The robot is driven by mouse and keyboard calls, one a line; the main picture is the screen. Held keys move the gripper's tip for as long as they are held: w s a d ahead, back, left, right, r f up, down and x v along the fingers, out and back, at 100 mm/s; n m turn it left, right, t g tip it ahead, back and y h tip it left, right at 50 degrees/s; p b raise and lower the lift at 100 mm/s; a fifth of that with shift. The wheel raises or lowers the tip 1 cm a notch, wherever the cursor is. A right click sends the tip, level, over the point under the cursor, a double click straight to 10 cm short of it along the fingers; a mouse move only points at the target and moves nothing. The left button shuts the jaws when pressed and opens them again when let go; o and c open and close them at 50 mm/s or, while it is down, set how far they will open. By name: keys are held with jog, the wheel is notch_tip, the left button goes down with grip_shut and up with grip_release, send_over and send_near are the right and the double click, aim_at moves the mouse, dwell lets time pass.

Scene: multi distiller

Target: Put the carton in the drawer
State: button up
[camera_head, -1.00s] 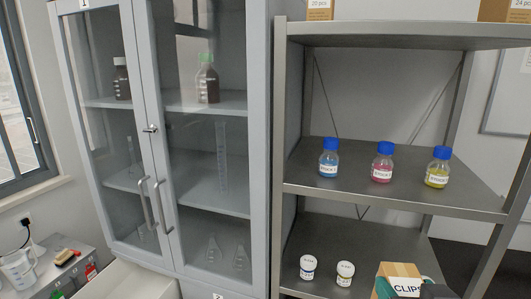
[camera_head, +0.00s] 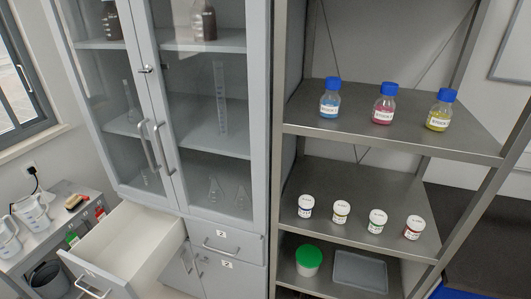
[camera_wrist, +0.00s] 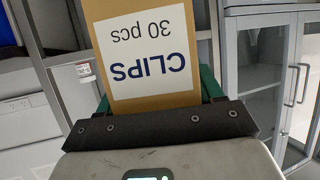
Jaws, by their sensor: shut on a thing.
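The carton (camera_wrist: 150,50) is a brown box with a white label reading "CLIPS 30 pcs", upside down in the wrist view. My gripper (camera_wrist: 157,92) is shut on it, with a green finger at either side of the box. Neither the carton nor my gripper can be made out in the head view. A drawer (camera_head: 128,243) stands pulled open at the lower left of the head view, under the glass cabinet. Its visible inside is white and empty. A second drawer (camera_head: 221,248), marked 2, is closed to its right.
A glass-door cabinet (camera_head: 165,120) rises above the drawers. A metal shelf (camera_head: 440,150) at right holds blue-capped bottles (camera_head: 383,103), small white-lidded jars (camera_head: 341,212), a green-lidded tub (camera_head: 308,260) and a grey tray (camera_head: 360,270). A side table (camera_head: 60,225) with jugs stands left of the open drawer.

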jog(key=shift+s+f, duration=0.15)
jog(key=shift+f, duration=1.75)
jog(key=shift+a+f, duration=0.1)
jog(key=shift+f, duration=0.25)
jog(key=shift+a, duration=0.1)
jog(key=shift+r, duration=0.1)
notch_tip(320, 180, down, 6)
jog(key=b, duration=0.5)
jog(key=shift+r+b, duration=0.2)
jog(key=shift+b, duration=0.1)
